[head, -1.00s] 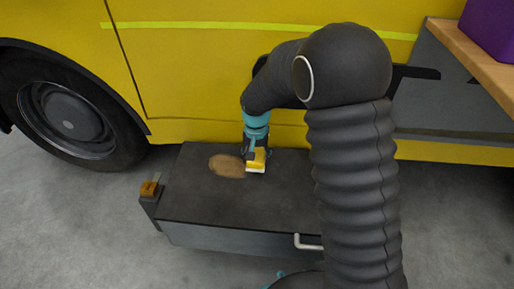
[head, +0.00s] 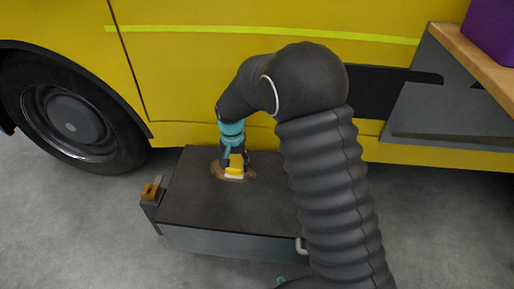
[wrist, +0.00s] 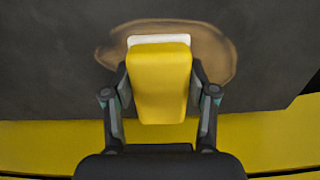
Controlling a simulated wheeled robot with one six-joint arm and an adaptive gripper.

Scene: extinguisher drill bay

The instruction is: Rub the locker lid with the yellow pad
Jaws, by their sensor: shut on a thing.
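The locker (head: 200,208) is a low dark grey box with a flat lid in front of the yellow vehicle. A brown stain (head: 217,170) lies on the lid towards its back left. My gripper (head: 235,165) is shut on the yellow pad (head: 236,160), which has a white underside. The pad is over the stain and looks to be on the lid; exact contact cannot be told. In the wrist view the pad (wrist: 160,85) sits between both fingers, and the brown stain (wrist: 215,55) shows around its white edge. The pad hides the stain's middle.
The yellow vehicle (head: 190,70) stands close behind the locker, with a wheel (head: 70,120) at left. A small orange-brown block (head: 151,190) sits on a post at the locker's left end. A wooden shelf (head: 480,60) with a purple box (head: 495,28) is at upper right.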

